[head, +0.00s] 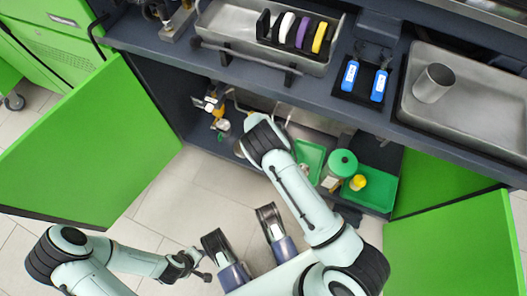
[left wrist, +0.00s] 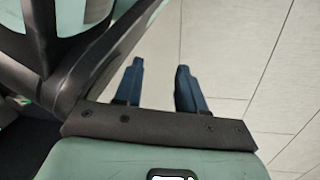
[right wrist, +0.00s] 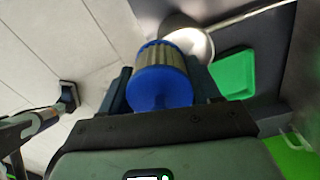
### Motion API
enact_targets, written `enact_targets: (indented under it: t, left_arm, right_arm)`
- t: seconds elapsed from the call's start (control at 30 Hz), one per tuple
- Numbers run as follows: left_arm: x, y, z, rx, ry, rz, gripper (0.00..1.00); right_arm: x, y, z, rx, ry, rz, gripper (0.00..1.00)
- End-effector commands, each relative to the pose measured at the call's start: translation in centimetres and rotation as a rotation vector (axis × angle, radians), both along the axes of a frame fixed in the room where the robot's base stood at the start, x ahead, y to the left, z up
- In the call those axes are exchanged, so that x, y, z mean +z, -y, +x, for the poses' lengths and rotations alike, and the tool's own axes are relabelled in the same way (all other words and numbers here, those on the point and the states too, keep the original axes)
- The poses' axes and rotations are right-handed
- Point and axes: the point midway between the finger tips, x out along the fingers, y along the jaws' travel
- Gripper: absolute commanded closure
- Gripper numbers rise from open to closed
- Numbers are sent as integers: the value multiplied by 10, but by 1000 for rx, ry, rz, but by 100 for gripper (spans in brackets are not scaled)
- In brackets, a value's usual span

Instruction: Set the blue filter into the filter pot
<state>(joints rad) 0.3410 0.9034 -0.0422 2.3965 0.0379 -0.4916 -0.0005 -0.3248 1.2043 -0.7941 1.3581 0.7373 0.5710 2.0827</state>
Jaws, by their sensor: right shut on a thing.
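The blue filter (right wrist: 162,88), with blue end caps and a pale pleated body, is gripped between the fingers of my right gripper (right wrist: 163,74) in the right wrist view. A shiny round metal vessel (right wrist: 196,42), apparently the filter pot, lies just beyond the filter's far end. The filter overlaps its edge in the picture; I cannot tell whether they touch. In the head view my right arm reaches into the open cabinet and hides its gripper and the filter. My left gripper (left wrist: 158,75) is open and empty over the floor, away from the cabinet.
The cabinet holds a green tray (head: 309,151), a green-lidded jar (head: 343,162), a yellow item (head: 358,183) and another green tray (head: 382,189). Open green doors (head: 85,150) flank it. The worktop (head: 230,60) overhangs. The floor in front (head: 170,190) is clear.

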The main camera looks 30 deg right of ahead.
Motion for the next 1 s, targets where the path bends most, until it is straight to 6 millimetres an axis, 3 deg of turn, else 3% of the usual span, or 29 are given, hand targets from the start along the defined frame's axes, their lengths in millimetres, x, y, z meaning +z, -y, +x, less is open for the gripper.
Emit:
enact_targets:
  t: [0.27, 0.5, 0.97, 1.0]
  left_arm:
    - [-6, -1, -8, 2, -28, -2, 60]
    - [-18, -3, -28, 9, -92, -6, 60]
    - [-21, -4, -34, 10, -112, -7, 60]
    - [-21, -4, -35, 10, -116, -8, 60]
  right_arm:
    - [-14, 0, 1, 1, 1, 0, 76]
    - [-45, 0, 1, 1, 1, 0, 76]
    - [-48, 0, 1, 1, 2, 0, 76]
    - [-48, 0, 1, 1, 2, 0, 34]
